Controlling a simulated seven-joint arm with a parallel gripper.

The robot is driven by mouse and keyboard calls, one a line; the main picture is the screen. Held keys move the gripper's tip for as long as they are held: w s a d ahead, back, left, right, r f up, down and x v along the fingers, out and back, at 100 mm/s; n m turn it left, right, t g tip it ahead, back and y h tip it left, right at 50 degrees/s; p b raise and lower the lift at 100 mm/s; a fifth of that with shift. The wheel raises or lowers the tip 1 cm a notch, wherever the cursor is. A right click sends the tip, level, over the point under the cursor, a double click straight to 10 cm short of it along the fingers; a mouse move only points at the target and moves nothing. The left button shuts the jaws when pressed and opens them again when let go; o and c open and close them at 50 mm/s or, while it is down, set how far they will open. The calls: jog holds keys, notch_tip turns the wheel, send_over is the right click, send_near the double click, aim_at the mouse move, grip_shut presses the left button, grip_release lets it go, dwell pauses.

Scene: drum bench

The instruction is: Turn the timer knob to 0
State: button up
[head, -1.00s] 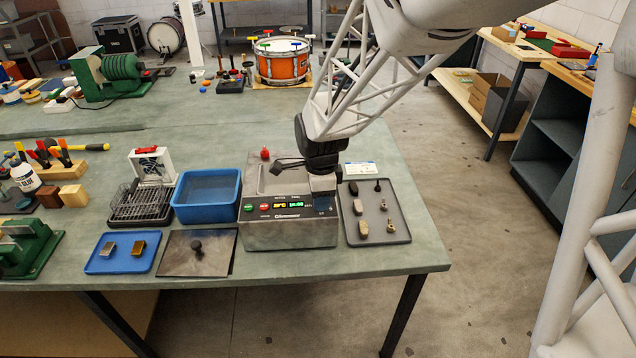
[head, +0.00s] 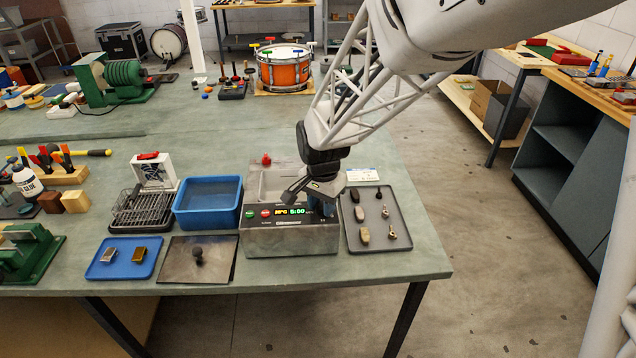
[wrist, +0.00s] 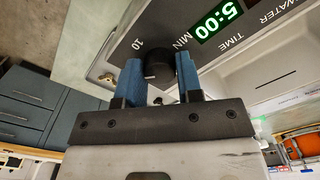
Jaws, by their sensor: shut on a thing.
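The ultrasonic-cleaner-like grey machine (head: 290,243) stands near the bench's front edge. Its display (head: 290,211) reads 5:00 in green beside an orange temperature figure. In the wrist view the green display (wrist: 218,20) also reads 5:00, above the words MIN and TIME. The black timer knob (wrist: 158,66) sits between the two blue fingers of my gripper (wrist: 160,78), which is shut on it. A "10" mark shows beside the knob; its pointer is hard to make out. In the head view my gripper (head: 322,207) is at the machine's right front and hides the knob.
A grey tray (head: 376,240) with small parts lies close to the machine's right. A blue bin (head: 207,201) stands close on its left. A dark plate (head: 180,262) with a black knob and a blue tray (head: 110,268) lie at the front left.

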aim_at(322, 205)
jog(key=n, duration=0.6)
jog(key=shift+n, duration=0.3)
jog(key=n, duration=1.2)
jog(key=shift+n, duration=0.3)
jog(key=n, duration=0.5)
jog(key=shift+n, duration=0.4)
jog(key=o, duration=0.9)
jog(key=shift+r, duration=0.1)
jog(key=shift+r, duration=3.85)
